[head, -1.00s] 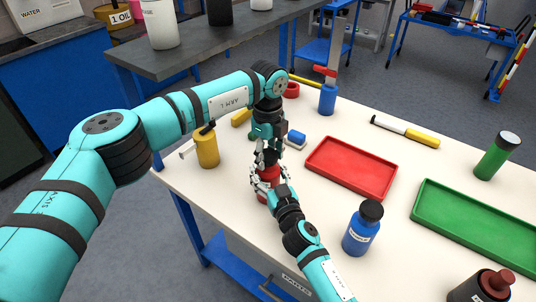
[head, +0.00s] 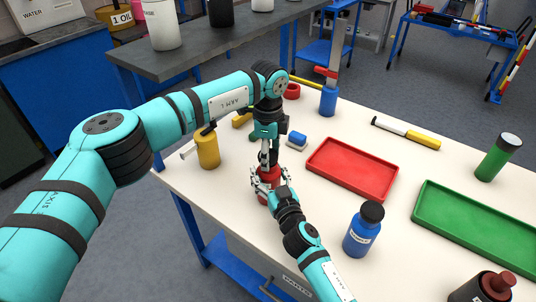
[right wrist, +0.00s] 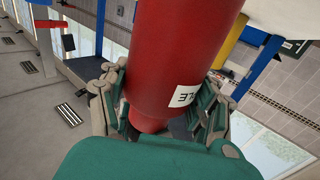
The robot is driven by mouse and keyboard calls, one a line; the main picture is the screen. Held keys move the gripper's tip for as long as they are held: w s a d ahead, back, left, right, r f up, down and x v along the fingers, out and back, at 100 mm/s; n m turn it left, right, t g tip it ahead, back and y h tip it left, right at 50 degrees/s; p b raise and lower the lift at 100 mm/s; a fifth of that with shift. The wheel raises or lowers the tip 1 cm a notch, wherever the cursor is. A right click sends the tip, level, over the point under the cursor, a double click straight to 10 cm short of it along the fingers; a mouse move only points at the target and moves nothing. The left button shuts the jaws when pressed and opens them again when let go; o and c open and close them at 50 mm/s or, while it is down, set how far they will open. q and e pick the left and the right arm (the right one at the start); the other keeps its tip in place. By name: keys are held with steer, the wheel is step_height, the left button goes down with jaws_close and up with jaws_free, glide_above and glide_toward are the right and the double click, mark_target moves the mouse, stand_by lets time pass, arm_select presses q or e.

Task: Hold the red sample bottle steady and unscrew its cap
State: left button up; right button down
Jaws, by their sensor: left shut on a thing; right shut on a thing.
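The red sample bottle (head: 268,173) stands near the front left edge of the table in the head view, mostly covered by my grippers. My right gripper (head: 268,184) is shut around its body from the front. In the right wrist view the red bottle (right wrist: 185,50), with a white label, lies between the fingers of my right gripper (right wrist: 160,108). My left gripper (head: 267,158) points down over the bottle's top, shut on the cap. The cap is hidden between its fingers, and I cannot tell whether it still touches the bottle.
A red tray (head: 353,169) lies right of the bottle, and a green tray (head: 480,226) farther right. A blue bottle (head: 363,229) stands near my right arm.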

arm_select(q)
steer(key=shift+r, duration=0.2)
steer(key=shift+r, duration=0.85)
steer(key=shift+r, duration=2.05)
arm_select(e)
steer(key=shift+c, duration=1.1)
jaws_free()
steer(key=shift+o, duration=0.2)
steer(key=shift+s, duration=0.1)
